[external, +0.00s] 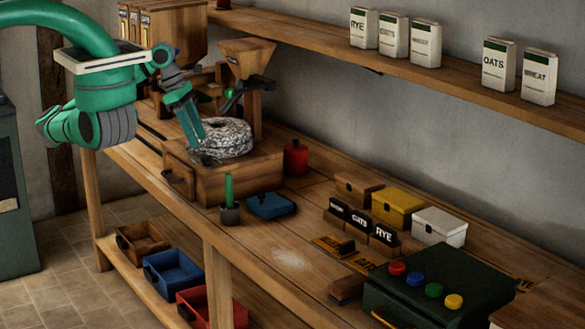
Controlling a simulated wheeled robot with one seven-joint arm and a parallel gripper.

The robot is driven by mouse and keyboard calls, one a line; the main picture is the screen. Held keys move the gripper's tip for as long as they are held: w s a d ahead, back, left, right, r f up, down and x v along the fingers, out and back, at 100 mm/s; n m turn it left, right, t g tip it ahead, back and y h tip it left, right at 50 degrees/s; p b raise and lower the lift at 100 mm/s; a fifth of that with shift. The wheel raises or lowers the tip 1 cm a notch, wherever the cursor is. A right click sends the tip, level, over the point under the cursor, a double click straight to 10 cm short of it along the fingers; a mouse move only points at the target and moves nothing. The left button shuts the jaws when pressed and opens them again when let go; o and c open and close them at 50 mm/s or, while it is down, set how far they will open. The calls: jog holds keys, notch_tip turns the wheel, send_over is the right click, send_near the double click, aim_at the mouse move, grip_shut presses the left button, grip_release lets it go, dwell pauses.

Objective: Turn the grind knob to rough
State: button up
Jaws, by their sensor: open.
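The grain mill stands at the back left of the bench, with a wooden hopper (246,62), a speckled round millstone (225,138) and a wooden base box (236,178). A dark fitting with a green spot (237,95) sits below the hopper; I cannot tell whether it is the grind knob. No rough marking is readable. My gripper (198,142) reaches down from the upper left to the near left side of the millstone. It is open, with nothing seen between its fingers. I cannot tell whether it touches the stone, and my arm hides part of the mill's left side.
Boxes, label blocks and a dark button panel (440,290) are on the right. A shelf (330,40) with bags runs above.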

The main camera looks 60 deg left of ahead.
aim_at(206, 155)
jog(key=x, duration=0.5)
jog(key=shift+w+d+f, duration=0.1)
jog(key=shift+f, duration=0.2)
jog(key=c, duration=1.1)
jog(key=shift+o, duration=0.2)
